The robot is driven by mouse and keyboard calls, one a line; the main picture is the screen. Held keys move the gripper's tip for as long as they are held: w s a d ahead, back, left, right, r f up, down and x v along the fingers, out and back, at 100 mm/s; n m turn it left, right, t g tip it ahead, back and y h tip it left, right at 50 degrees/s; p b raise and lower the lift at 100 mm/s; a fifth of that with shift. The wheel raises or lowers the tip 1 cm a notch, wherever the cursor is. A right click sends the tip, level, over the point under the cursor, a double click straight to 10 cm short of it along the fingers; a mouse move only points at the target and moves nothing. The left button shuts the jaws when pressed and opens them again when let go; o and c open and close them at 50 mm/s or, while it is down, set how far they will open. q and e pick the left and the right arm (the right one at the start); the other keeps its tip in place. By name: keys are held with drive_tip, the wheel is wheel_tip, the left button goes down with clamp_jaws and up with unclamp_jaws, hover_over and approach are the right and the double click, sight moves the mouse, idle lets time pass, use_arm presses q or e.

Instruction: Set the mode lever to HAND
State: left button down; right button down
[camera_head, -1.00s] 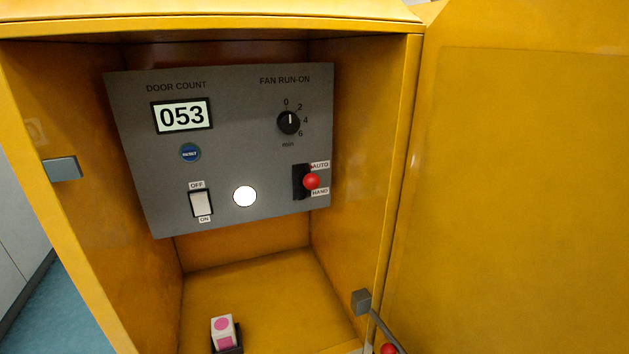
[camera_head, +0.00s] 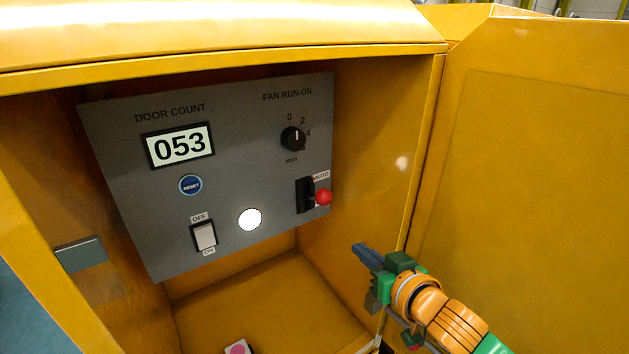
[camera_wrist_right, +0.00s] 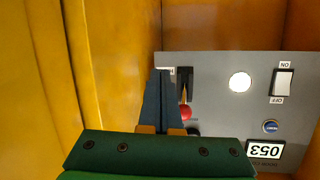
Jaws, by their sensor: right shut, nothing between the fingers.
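The mode lever has a red ball knob (camera_head: 323,197) on a black slot plate (camera_head: 305,195) at the lower right of the grey panel. The AUTO label (camera_head: 321,175) shows above the knob; the HAND label is hidden in the head view. In the wrist view, which is upside down, the red knob (camera_wrist_right: 184,112) sits at the slot end away from a white label (camera_wrist_right: 169,70). My right gripper (camera_head: 358,248) is shut and empty, below and right of the lever in the head view, apart from it. In the wrist view its fingertips (camera_wrist_right: 160,72) are beside the slot.
The grey panel (camera_head: 240,115) also bears a FAN RUN-ON dial (camera_head: 293,138), a RESET button (camera_head: 190,185), an OFF/ON rocker (camera_head: 204,236) and a white round lamp (camera_head: 249,219). The yellow cabinet's right wall and open door (camera_head: 540,180) stand close to my right arm.

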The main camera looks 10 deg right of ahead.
wheel_tip(320, 180, up, 15)
drive_tip(key=s+a+t+y, duration=0.1)
drive_tip(key=a+t+y, duration=0.1)
drive_tip(key=t+y, duration=0.1)
drive_tip(key=p, duration=0.5)
hover_over(329, 197)
drive_tip(key=w, duration=0.2)
drive_tip(key=shift+s+d+n, duration=0.1)
drive_tip(key=shift+n, duration=0.2)
drive_tip(key=f, duration=0.1)
drive_tip(key=s+f, duration=0.1)
drive_tip(key=f, duration=0.1)
drive_tip(key=shift+s+f, duration=0.1)
drive_tip(key=shift+s, duration=0.05)
drive_tip(key=shift+s+f, duration=0.3)
drive_tip(key=shift+f, duration=0.2)
